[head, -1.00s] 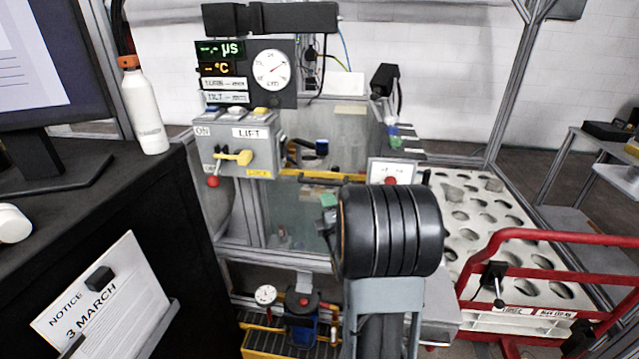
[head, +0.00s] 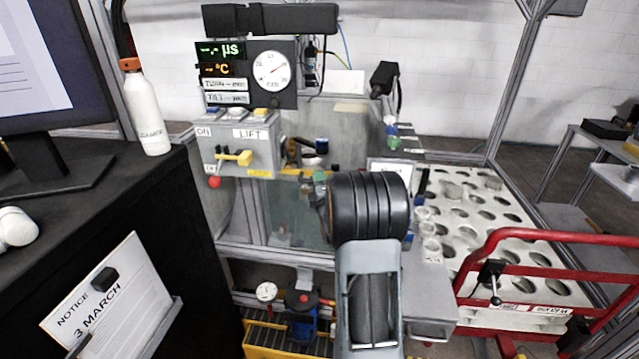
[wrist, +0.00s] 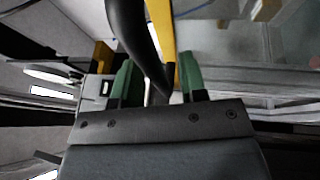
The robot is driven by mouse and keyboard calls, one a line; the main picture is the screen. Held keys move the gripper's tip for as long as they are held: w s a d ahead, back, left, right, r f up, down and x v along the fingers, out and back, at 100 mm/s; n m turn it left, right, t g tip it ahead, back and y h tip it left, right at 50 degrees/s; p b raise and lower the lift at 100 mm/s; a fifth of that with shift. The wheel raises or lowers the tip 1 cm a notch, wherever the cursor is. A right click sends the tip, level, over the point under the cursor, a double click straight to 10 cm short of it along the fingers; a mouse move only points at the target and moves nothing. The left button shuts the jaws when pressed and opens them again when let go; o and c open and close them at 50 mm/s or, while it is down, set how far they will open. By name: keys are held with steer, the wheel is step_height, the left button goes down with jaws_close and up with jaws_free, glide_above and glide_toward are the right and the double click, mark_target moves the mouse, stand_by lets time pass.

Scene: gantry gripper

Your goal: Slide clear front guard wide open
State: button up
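The clear front guard (head: 290,222) is a greenish see-through panel on the front of the machine, with a yellow strip (head: 288,172) along its top. My arm hides its right part. My gripper (wrist: 160,82) shows in the wrist view with two green fingers apart. A dark curved bar (wrist: 128,35) comes down to the gap between the fingers, and the yellow strip (wrist: 163,38) runs just beyond. There seems to be room beside the bar, and I cannot tell whether a finger touches it. In the head view the gripper is mostly hidden behind my black wrist, near the guard's top edge.
A grey control box (head: 238,145) with a yellow lever stands left of the guard. A white tray with round holes (head: 480,222) and a red rail (head: 545,237) are to the right. A dark cabinet (head: 110,215) with a bottle (head: 146,108) fills the left.

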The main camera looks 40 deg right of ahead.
steer(key=shift+c, duration=0.5)
jaws_close()
steer(key=shift+f, duration=0.1)
